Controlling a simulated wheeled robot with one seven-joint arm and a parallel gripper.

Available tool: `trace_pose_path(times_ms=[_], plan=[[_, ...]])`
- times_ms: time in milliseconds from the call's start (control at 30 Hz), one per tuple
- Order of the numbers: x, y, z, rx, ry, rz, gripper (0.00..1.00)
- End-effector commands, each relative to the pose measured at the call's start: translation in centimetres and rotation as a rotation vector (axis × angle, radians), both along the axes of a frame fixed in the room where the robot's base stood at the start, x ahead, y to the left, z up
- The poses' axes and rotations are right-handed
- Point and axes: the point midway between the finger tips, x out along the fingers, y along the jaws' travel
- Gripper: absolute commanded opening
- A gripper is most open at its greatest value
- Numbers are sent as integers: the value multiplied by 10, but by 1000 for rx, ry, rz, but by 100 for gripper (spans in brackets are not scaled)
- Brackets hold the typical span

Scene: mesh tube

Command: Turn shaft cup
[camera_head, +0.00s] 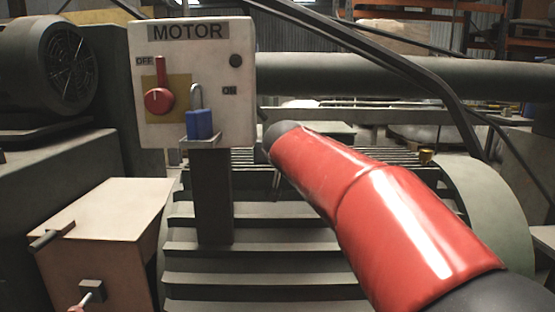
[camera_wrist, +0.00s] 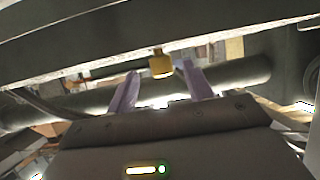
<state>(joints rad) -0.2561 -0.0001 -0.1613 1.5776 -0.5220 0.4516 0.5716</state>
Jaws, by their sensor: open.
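The shaft cup (camera_wrist: 161,67) is a small brass-yellow cup hanging under a dark beam in the wrist view. A small brass-yellow piece (camera_head: 426,157), which looks like the cup, shows just right of my red arm in the head view. My gripper (camera_wrist: 160,70) is open, with its two purple fingers apart. In the wrist view the cup appears between the fingertips, with a gap on each side. Whether it is at their depth I cannot tell. My gripper is hidden behind my arm in the head view.
A motor switch box (camera_head: 195,85) with a red knob (camera_head: 158,100) and a blue padlock (camera_head: 199,124) stands left of my arm. Dark slanted bars (camera_head: 400,65) cross behind my arm. A long grey tube (camera_head: 340,78) runs across the back. A beige box (camera_head: 110,210) is at lower left.

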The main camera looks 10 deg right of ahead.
Motion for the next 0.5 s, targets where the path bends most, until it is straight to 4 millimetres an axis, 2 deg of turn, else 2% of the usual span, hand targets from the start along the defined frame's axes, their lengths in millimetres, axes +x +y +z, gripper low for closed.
trace_pose_path(times_ms=[33,200,333,500], plan=[[-13,2,-3,0,-3,2,52],[-46,6,-2,0,-2,1,52],[-61,9,-1,0,-1,0,52],[-69,10,0,0,0,-1,52]])
